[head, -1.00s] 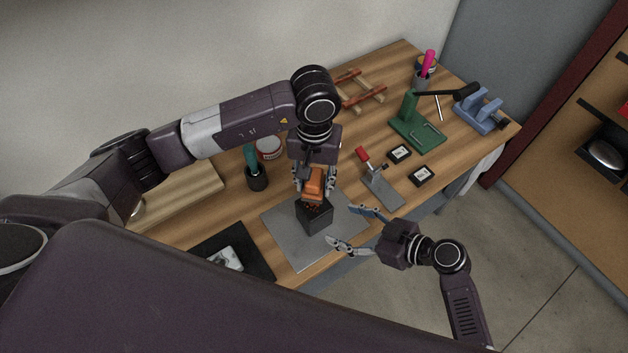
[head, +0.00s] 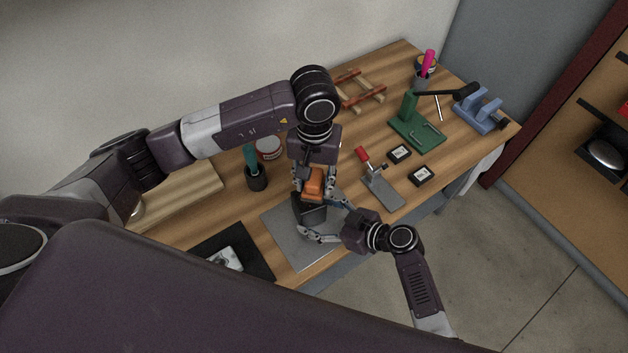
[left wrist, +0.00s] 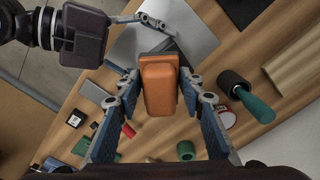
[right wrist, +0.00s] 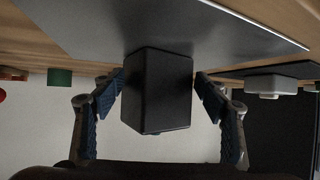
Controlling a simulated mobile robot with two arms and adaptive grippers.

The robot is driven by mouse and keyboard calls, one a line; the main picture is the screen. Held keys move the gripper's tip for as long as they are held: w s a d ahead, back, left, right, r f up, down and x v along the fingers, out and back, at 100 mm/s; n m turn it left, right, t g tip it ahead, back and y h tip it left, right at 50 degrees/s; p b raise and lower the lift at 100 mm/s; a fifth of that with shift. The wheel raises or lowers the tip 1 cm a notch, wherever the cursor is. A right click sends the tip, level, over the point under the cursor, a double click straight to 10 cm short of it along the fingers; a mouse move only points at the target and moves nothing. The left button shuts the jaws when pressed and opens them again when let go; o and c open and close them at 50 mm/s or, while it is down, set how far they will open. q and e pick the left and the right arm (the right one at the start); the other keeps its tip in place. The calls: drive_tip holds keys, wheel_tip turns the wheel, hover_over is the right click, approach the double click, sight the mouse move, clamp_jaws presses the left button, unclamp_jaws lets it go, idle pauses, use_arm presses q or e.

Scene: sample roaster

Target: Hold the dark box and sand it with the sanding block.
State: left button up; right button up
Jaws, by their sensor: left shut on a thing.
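The dark box (head: 309,214) stands on the grey mat (head: 284,232); in the right wrist view it is a black block (right wrist: 157,92). My left gripper (head: 313,180) is shut on the orange sanding block (head: 314,184), which fills the space between its fingers in the left wrist view (left wrist: 159,85). The block is over the box's top; whether they touch I cannot tell. My right gripper (right wrist: 160,88) is open, low, with one finger on each side of the box and narrow gaps showing. In the left wrist view, the sanding block hides most of the box.
A grey scraper-like tool with a red handle (head: 363,154) and two small dark cases (head: 421,176) lie right of the mat. A black mat (head: 255,252) is at front left. A green stand (head: 417,130) is farther back.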

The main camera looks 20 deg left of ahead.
sight(309, 207)
drive_tip(key=c, duration=0.8)
drive_tip(key=o, duration=1.1)
drive_tip(key=shift+c, duration=0.7)
drive_tip(key=c, duration=1.3)
drive_tip(key=shift+o, duration=0.2)
use_arm(q)
drive_tip(key=a+f, duration=0.1)
drive_tip(key=w+a+f, duration=0.1)
drive_tip(key=a+f, duration=0.1)
drive_tip(key=shift+w+f, duration=0.15)
drive_tip(key=shift+w, duration=0.15)
drive_tip(key=shift+f, duration=1.25)
